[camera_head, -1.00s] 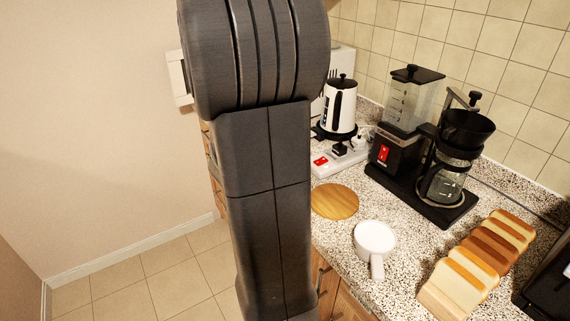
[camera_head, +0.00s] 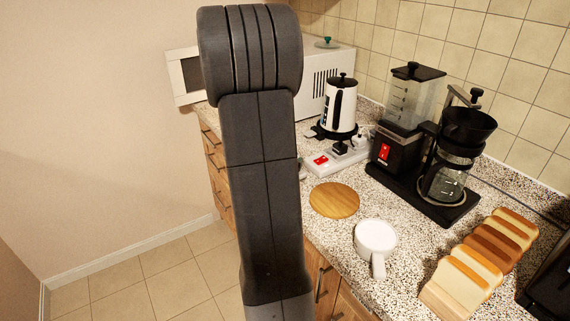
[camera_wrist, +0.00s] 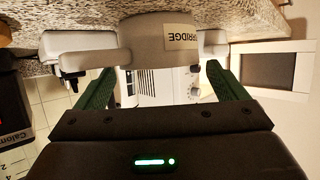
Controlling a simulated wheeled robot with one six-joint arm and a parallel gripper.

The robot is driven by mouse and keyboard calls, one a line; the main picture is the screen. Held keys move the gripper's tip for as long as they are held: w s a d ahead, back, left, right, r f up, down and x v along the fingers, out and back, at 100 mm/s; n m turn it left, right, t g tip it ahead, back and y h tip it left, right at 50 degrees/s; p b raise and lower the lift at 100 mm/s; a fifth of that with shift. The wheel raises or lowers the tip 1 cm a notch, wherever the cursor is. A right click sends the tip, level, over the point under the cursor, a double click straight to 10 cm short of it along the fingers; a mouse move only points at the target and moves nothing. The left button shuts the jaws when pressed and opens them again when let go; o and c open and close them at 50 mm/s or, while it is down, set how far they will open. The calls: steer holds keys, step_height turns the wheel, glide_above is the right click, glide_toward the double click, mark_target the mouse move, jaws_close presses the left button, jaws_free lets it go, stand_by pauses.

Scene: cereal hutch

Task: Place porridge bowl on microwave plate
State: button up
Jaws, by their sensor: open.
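A whitish bowl (camera_wrist: 155,38) with a handle and a label partly reading "PORRIDGE" fills the upper middle of the wrist view, which is upside down. My gripper (camera_wrist: 160,75) is open, its green fingers spread to either side of the bowl's image. I cannot tell whether they touch it. The white microwave (camera_head: 325,80) stands at the back of the counter, its door (camera_head: 187,80) swung open to the left. It also shows beyond the bowl in the wrist view (camera_wrist: 150,88). The plate is not visible. My arm hides the gripper in the head view.
A white handled cup (camera_head: 376,238), a round wooden board (camera_head: 334,200) and sliced bread (camera_head: 478,262) are on the speckled counter. A kettle (camera_head: 340,105), blender (camera_head: 400,125) and coffee maker (camera_head: 455,155) stand along the wall. Floor left of the cabinets is clear.

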steer(key=x, duration=0.4)
steer(key=shift+w+d+f, duration=0.1)
steer(key=shift+w+f, duration=0.05)
steer(key=shift+w, duration=0.15)
steer(key=c, duration=0.9)
